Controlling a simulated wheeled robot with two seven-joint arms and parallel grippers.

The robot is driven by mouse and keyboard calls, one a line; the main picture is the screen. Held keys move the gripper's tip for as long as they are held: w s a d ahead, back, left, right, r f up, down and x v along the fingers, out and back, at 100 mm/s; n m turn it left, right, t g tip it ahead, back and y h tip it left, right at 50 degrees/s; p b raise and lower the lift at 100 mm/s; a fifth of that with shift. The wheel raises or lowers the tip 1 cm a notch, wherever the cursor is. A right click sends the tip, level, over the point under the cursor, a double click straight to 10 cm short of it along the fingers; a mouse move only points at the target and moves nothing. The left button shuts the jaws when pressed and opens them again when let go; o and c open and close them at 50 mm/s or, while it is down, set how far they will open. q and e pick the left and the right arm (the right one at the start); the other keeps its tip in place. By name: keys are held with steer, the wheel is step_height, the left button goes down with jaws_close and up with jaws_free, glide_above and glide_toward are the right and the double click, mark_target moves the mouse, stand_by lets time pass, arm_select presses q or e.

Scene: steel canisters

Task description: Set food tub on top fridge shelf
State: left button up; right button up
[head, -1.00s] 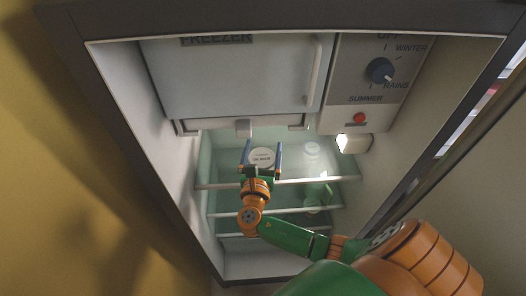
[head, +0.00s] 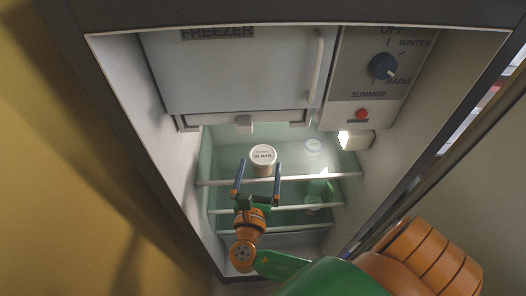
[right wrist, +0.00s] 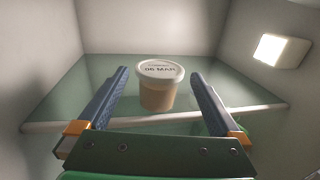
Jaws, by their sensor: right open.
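The food tub (head: 263,158) is a small tan cup with a white printed lid. It stands upright on the top fridge shelf (head: 216,180), a glass shelf with a white front rim. In the right wrist view the tub (right wrist: 160,88) stands on the shelf (right wrist: 70,104) beyond my fingers, clear of both. My right gripper (head: 256,178) is open and empty at the shelf's front edge, and it also shows in the right wrist view (right wrist: 161,90). My left gripper is not in view.
The freezer door (head: 235,75) hangs above the shelf, with a control panel and knob (head: 383,66) beside it. A lit lamp (head: 348,140) is at the right wall.

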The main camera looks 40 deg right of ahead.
steer(key=s+a+f+m+g+y, duration=0.1)
steer(key=s+f+m+g+y, duration=0.3)
steer(key=f, duration=0.9)
steer(key=s+a+f+m+g+y, duration=0.1)
steer(key=s+f+m+g+y, duration=0.15)
steer(key=s+f, duration=0.8)
steer(key=s+a+f+m+g+y, duration=0.2)
steer(key=s+f+m+g+y, duration=0.3)
steer(key=s+f+m, duration=0.9)
steer(key=s+m, duration=0.2)
steer(key=m, duration=0.2)
steer(key=shift+a+f+g+y, duration=0.15)
steer(key=shift+g+y, duration=0.2)
steer(key=shift+m, duration=0.25)
